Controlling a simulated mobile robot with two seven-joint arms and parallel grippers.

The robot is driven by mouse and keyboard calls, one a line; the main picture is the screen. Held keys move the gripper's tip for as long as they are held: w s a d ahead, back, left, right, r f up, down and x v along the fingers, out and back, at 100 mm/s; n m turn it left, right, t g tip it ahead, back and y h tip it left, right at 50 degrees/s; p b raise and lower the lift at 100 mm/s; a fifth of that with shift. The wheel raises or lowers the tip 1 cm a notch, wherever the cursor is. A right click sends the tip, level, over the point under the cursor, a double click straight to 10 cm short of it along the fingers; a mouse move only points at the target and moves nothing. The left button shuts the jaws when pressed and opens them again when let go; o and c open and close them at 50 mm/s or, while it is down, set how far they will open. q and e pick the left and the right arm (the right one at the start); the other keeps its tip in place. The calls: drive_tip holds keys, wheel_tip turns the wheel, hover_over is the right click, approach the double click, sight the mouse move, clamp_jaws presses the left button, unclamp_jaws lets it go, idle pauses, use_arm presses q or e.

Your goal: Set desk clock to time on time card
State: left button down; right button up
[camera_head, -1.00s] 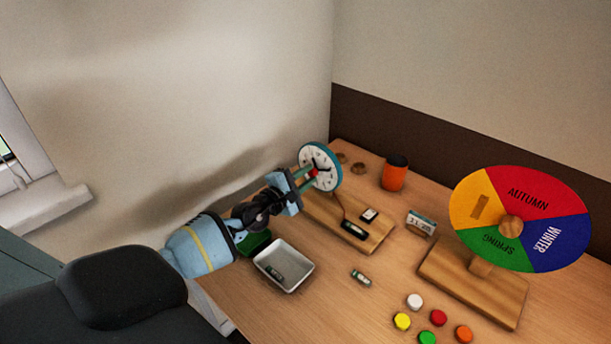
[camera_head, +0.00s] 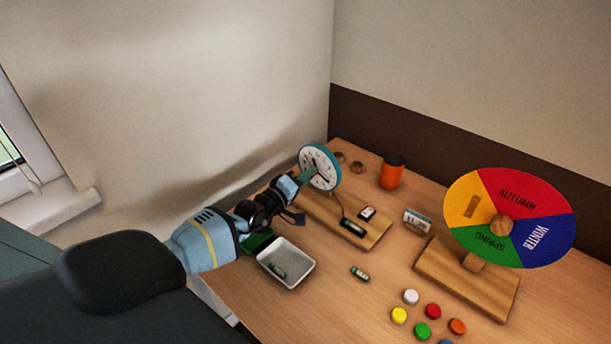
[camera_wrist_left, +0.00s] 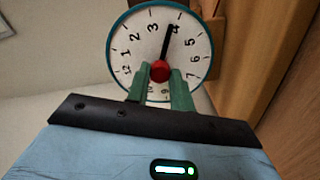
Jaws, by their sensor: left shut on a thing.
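The desk clock (camera_head: 325,158) stands on a wooden base (camera_head: 377,232) at the back, with a white face and teal rim. My left gripper (camera_wrist_left: 160,84) is at its face, its green fingers shut on the red centre knob (camera_wrist_left: 160,71). It also shows in the head view (camera_head: 307,176). In the left wrist view the clock face (camera_wrist_left: 140,42) has one black hand (camera_wrist_left: 166,42) pointing at the 4. Any other hand is hidden or not clear. The time card (camera_head: 417,221) stands right of the clock base; its digits are too small to read surely. My right gripper is not in view.
A season wheel (camera_head: 510,215) on a wooden stand is at the right. An orange cup (camera_head: 392,174) stands behind. Several coloured discs (camera_head: 422,331) lie at the front.

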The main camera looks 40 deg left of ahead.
use_arm(q)
drive_tip(key=shift+m, duration=0.6)
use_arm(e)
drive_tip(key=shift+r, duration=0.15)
use_arm(q)
drive_tip(key=c, duration=1.2)
unclamp_jaws()
drive_tip(key=shift+s, duration=0.1)
drive_tip(key=s+p, duration=0.1)
drive_tip(key=s, duration=0.6)
drive_tip(key=shift+s+a+p, duration=0.35)
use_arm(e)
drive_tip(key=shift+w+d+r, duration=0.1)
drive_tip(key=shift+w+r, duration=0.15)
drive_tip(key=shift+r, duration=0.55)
